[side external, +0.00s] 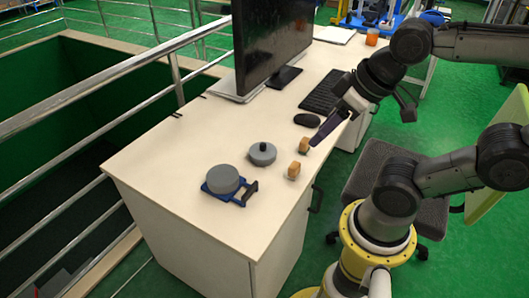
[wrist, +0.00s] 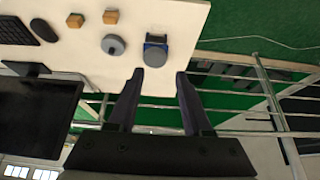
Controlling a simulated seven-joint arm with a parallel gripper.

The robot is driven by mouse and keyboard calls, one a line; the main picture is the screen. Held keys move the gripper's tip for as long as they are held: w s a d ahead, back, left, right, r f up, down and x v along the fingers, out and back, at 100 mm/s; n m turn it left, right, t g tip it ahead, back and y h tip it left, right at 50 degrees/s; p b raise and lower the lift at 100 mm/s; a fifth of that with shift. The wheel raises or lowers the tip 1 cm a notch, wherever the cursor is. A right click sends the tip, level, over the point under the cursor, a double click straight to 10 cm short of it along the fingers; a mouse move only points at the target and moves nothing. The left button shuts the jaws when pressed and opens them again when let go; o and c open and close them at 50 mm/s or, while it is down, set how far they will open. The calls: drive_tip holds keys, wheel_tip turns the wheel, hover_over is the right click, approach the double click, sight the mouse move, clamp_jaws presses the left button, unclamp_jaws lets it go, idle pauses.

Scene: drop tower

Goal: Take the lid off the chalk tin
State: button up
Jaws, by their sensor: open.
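A low grey round tin with a black knob on top (side external: 262,153) stands on the desk; it also shows in the wrist view (wrist: 113,45). The knobbed part looks like its lid, and I cannot make out a seam between lid and tin. My gripper (side external: 321,136) is above the desk's right edge, to the right of the tin and apart from it. In the wrist view my gripper (wrist: 159,75) has its two dark fingers spread with nothing between them.
A plain grey cylinder (side external: 222,179) sits on a blue holder with a dark handle (side external: 247,192), left of the tin. Two small wooden blocks (side external: 304,145) (side external: 293,170) stand right of it. A mouse (side external: 307,120), keyboard (side external: 322,92) and monitor (side external: 268,45) are behind. The desk's front left is clear.

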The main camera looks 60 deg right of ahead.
idle(0.4)
drive_tip(key=shift+o, duration=0.8)
